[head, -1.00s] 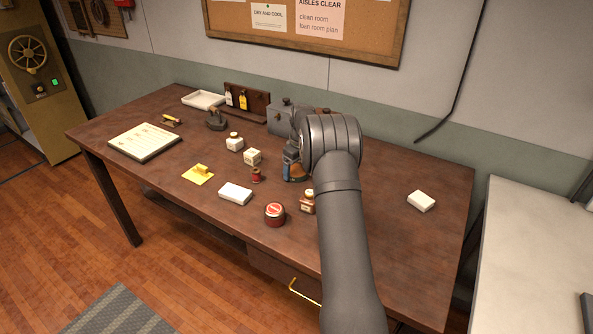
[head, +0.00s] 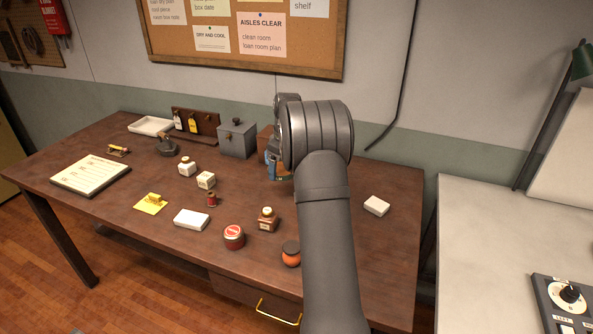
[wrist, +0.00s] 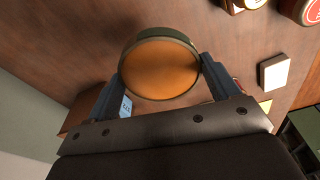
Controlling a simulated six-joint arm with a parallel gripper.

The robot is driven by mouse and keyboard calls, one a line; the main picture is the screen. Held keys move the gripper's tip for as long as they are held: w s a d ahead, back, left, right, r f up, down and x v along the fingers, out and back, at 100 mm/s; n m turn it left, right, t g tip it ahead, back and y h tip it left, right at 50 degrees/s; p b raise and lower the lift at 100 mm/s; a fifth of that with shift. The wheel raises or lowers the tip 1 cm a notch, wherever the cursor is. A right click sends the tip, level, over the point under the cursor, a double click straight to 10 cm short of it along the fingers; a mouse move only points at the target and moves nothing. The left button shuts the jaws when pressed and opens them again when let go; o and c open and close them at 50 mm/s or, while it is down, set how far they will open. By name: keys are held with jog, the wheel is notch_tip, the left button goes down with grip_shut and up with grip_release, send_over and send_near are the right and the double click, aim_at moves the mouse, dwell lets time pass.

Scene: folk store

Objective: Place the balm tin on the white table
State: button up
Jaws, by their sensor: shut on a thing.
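My gripper (wrist: 160,76) is shut on a round, flat tin (wrist: 160,68) with an orange face and a dark green rim, apparently the balm tin. In the wrist view the tin sits between both fingers, over the brown wooden table. In the head view my gripper (head: 277,166) is mostly hidden behind my arm, and the tin cannot be made out there. The white table (head: 478,225) stands at the right in the head view, apart from the brown table.
The brown table (head: 130,205) holds a red-lidded tin (head: 234,237), an orange jar (head: 291,254), a white box (head: 376,206) and a grey metal box (head: 237,138). On the white table are a dark dial panel (head: 566,305) and a lamp (head: 540,130); its front left is bare.

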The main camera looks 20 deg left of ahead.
jog(key=w+d+r+m, duration=0.1)
jog(key=w+d+m, duration=0.1)
jog(key=d, duration=1)
jog(key=w+d+m, duration=0.1)
jog(key=w+d, duration=0.1)
jog(key=d, duration=1)
jog(key=s+d+m, duration=0.2)
jog(key=s+d, duration=0.1)
jog(key=d, duration=0.7)
jog(key=s+d+m, duration=0.2)
jog(key=s+d, duration=0.1)
jog(key=d, duration=0.8)
jog(key=s+d+m+t, duration=0.1)
jog(key=s+d+m, duration=0.1)
jog(key=s+d, duration=0.6)
jog(key=s+d+m, duration=0.1)
jog(key=s+d, duration=0.5)
jog(key=d, duration=0.4)
jog(key=s+d+m+h, duration=0.1)
jog(key=s+d+m, duration=0.5)
jog(key=s, duration=1)
jog(key=n, duration=0.2)
send_over(502, 315)
jog(key=f, duration=0.7)
jog(key=shift+s+d+f, duration=0.1)
jog(key=shift+s+f, duration=0.1)
jog(key=shift+s, duration=0.1)
jog(key=shift+f, duration=2.05)
jog(key=shift+f, duration=0.15)
